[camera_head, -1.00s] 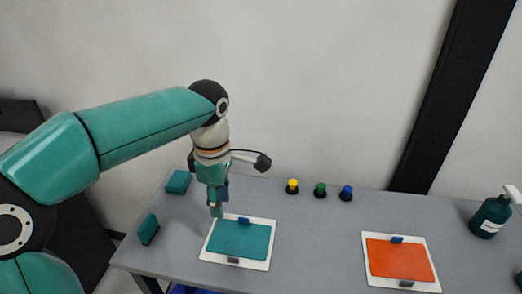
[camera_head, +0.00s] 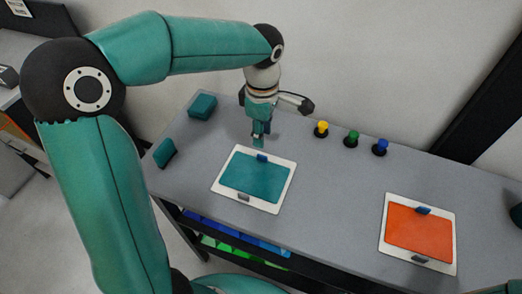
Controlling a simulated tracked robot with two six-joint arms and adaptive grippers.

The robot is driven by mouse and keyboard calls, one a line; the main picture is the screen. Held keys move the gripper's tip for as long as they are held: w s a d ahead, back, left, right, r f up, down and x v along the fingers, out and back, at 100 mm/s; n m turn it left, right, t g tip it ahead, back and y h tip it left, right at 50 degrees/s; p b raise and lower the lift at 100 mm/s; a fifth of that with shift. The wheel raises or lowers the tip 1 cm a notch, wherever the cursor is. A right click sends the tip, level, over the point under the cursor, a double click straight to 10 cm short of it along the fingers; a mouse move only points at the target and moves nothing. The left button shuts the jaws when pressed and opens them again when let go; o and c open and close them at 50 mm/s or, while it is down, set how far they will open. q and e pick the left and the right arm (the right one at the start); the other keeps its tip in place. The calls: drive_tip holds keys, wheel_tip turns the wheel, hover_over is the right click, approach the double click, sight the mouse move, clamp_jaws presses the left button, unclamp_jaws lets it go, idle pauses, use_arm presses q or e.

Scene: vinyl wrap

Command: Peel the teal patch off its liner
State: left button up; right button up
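The teal patch (camera_head: 255,178) lies flat on its white liner (camera_head: 228,189) on the grey table, left of centre. A blue tab (camera_head: 262,158) sits at the patch's far edge and a grey tab (camera_head: 243,198) at its near edge. My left gripper (camera_head: 258,142) points down just beyond the far edge of the liner, close to the blue tab. Its fingers are small and overlap in this view, so their opening is unclear. I cannot tell whether it touches the tab. My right gripper is not in view.
An orange patch (camera_head: 419,232) on a white liner lies at the right. Yellow (camera_head: 321,128), green (camera_head: 351,138) and blue (camera_head: 380,147) knobs stand at the back. Teal blocks (camera_head: 202,106) and (camera_head: 165,153) lie at the left. The table's middle is clear.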

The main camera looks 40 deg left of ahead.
sight(262, 156)
use_arm(q)
wheel_tip(262, 156, down, 9)
drive_tip(key=shift+r, duration=0.1)
idle(0.4)
